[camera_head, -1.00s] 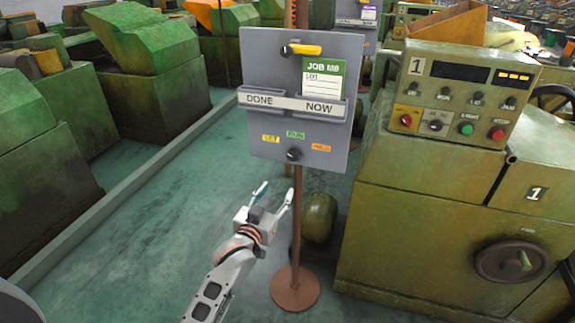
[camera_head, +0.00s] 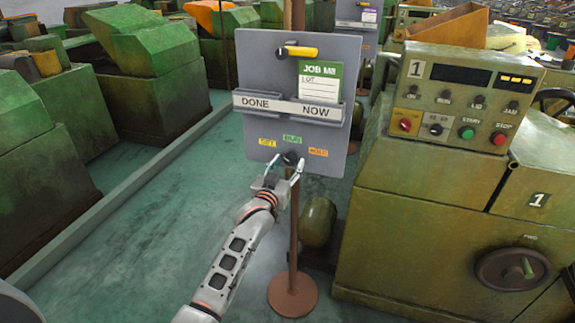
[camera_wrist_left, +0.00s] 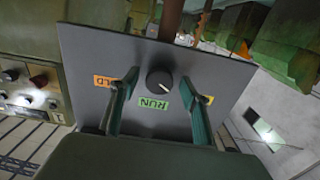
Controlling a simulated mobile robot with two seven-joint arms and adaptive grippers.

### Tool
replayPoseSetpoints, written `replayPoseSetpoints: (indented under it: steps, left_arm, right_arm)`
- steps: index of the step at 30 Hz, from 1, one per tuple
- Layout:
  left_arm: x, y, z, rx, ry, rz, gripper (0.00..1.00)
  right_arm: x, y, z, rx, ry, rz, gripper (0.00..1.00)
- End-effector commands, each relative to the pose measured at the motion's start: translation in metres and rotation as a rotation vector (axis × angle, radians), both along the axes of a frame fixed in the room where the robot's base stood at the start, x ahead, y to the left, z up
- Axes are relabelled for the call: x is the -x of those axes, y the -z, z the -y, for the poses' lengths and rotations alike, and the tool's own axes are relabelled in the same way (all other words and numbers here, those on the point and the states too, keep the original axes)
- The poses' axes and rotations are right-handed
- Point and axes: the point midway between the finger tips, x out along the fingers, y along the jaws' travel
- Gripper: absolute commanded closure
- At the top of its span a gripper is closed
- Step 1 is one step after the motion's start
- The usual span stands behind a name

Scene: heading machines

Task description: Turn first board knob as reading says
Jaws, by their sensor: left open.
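The grey board (camera_head: 350,60) on a brown post carries a small dark round knob (camera_head: 290,158) near its lower edge. Above the knob are a yellow label (camera_head: 267,142), a green RUN label (camera_head: 292,139) and an orange label (camera_head: 318,152). My left gripper (camera_head: 286,166) is open at the knob, a fingertip on either side. In the left wrist view the knob (camera_wrist_left: 160,82) shows upside down between the two open fingers (camera_wrist_left: 169,82), with a pale pointer mark; I cannot tell whether they touch it. My right gripper is not in view.
The board also holds a yellow-handled switch (camera_head: 300,51), a job card (camera_head: 319,82) and a DONE/NOW rail (camera_head: 285,106). Machine 1 (camera_head: 420,190) stands close on the right with its control panel (camera_head: 465,100). Green floor (camera_head: 150,230) lies open to the left.

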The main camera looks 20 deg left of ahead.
Motion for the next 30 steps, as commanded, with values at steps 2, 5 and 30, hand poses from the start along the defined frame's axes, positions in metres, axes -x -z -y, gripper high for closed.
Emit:
replayPoseSetpoints:
  steps: [2, 5, 30]
  left_arm:
    - [0.0001, -0.0003, 0.0, 0.0, 0.0, 0.0, 0.53]
    - [0.0001, -0.0004, 0.0, 0.0, 0.0, 0.001, 0.64]
    - [0.0001, -0.0021, -0.0011, -0.262, -0.001, 0.01, 0.92]
  right_arm:
    - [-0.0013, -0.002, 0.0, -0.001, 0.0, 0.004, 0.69]
    - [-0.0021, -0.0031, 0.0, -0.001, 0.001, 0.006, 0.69]
    - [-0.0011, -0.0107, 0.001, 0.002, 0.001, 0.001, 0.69]
